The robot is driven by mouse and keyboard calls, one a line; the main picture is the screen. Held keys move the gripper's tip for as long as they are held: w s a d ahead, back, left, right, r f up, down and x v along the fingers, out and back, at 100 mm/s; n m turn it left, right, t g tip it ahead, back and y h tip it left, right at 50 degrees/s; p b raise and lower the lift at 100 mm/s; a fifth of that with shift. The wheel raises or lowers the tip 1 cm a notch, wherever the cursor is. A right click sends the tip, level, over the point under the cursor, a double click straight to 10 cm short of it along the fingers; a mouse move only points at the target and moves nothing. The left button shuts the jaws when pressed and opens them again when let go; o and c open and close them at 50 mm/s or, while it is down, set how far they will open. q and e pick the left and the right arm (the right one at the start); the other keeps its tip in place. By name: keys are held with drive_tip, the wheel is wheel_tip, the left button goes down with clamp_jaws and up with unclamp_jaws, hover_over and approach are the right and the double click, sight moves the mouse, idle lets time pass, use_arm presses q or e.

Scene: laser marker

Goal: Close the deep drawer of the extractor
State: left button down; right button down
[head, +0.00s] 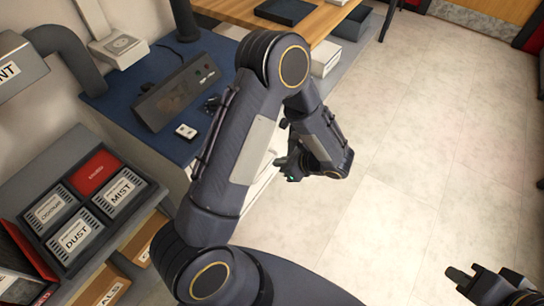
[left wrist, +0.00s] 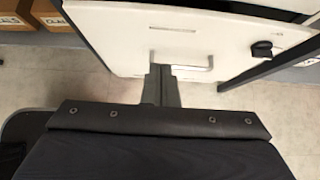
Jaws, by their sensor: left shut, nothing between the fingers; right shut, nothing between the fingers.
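A white front panel (left wrist: 125,35) with a metal bar handle (left wrist: 205,68) fills the upper middle of the left wrist view. A black knob (left wrist: 262,49) sits on the panel's right part. My left gripper (left wrist: 161,72) is shut and empty, its fingers pointing at the panel and overlapping the handle's left part; I cannot tell whether they touch. In the head view the left gripper (head: 289,166) is beside the bench, and my arm hides most of the white front there. How far the drawer stands out is not clear. My right gripper (head: 466,281) is shut and empty at the lower right.
A blue-topped bench (head: 165,150) carries a dark control box (head: 180,92). A rack with labelled compartments (head: 40,240) stands at the left. Labelled boxes (left wrist: 75,17) also show at the left wrist view's top left. The pale tiled floor (head: 430,150) is clear.

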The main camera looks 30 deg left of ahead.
use_arm(q)
drive_tip(key=a+r+x, duration=0.2)
drive_tip(key=x, duration=1)
drive_tip(key=shift+p, duration=0.35)
drive_tip(key=shift+a+f, duration=0.15)
drive_tip(key=a, duration=0.2)
drive_tip(key=a+b, duration=0.1)
drive_tip(key=a, duration=0.1)
drive_tip(key=shift+w+f, duration=0.1)
drive_tip(key=shift+w, duration=0.1)
drive_tip(key=shift+a+r, duration=0.2)
drive_tip(key=shift+a, duration=0.1)
